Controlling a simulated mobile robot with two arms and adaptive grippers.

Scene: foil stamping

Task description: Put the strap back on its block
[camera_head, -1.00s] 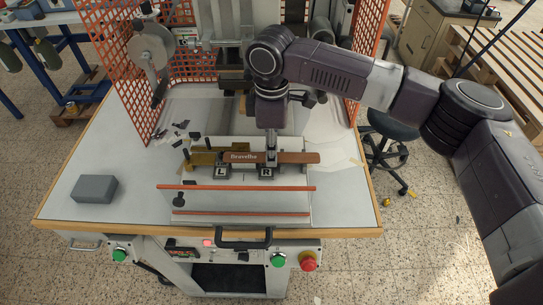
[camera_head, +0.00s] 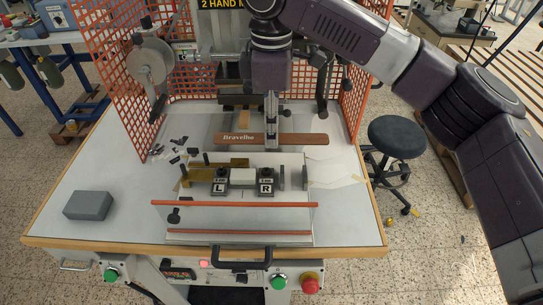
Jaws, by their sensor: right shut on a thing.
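The strap (camera_head: 305,139) is a brown bar with light lettering, lying level across the picture. My right gripper (camera_head: 271,138) points down and is shut on it near its middle, hiding a little of it. The strap is held above the fixture with the black L clamp (camera_head: 221,182) and R clamp (camera_head: 266,182). A plain grey block (camera_head: 88,206) sits alone on the table's left side, well apart from the strap. My left gripper is not in view.
The white table (camera_head: 120,180) has a wooden edge. Orange mesh guards (camera_head: 117,60) flank the press at the back. Dark scraps (camera_head: 178,148) lie left of the fixture. A clear shield with red bars (camera_head: 235,204) stands in front. Free table surrounds the grey block.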

